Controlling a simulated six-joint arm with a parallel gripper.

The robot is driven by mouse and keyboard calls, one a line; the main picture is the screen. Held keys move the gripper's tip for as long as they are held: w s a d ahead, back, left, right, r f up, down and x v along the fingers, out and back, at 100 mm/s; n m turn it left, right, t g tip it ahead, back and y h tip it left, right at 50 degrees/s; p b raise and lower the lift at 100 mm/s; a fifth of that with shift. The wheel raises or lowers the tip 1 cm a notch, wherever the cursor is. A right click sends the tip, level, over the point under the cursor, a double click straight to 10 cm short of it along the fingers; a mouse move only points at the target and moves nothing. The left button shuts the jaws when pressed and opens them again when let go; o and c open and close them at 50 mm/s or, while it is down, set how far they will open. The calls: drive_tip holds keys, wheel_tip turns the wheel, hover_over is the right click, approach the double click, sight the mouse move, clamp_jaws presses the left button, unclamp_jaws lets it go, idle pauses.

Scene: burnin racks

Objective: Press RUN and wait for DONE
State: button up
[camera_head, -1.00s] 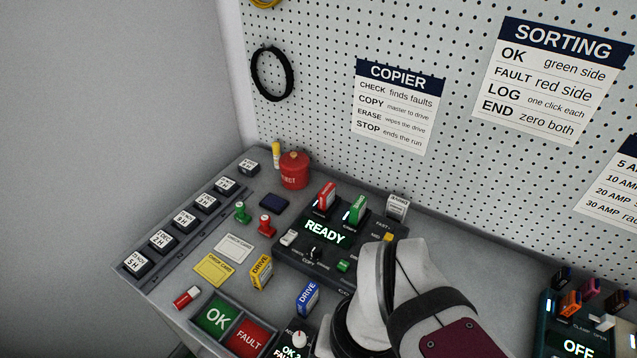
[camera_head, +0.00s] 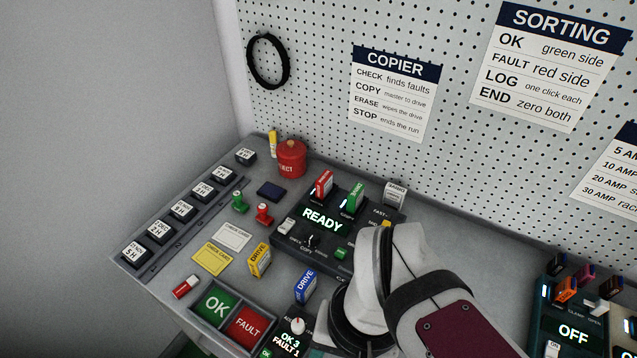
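The copier (camera_head: 285,243) is a dark box on the bench, and its lit screen (camera_head: 322,220) reads READY. A red drive (camera_head: 324,183) and a green drive (camera_head: 355,196) stand upright in its top slots. A small green button (camera_head: 341,253) is on its front right; its label is too small to read, so I cannot tell if it is RUN. A dark knob (camera_head: 310,241) sits left of it. No DONE shows. My white arm covers the copier's right front corner. My gripper is hidden below or behind my arm.
Yellow (camera_head: 260,261) and blue (camera_head: 305,287) drives stand in front of the copier. Green OK (camera_head: 216,304) and red FAULT (camera_head: 247,327) bins are at the front. A counter (camera_head: 289,339) reads OK 3, FAULT 1. Another device (camera_head: 573,333) reads OFF.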

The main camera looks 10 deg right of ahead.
clamp_jaws()
idle(1.4)
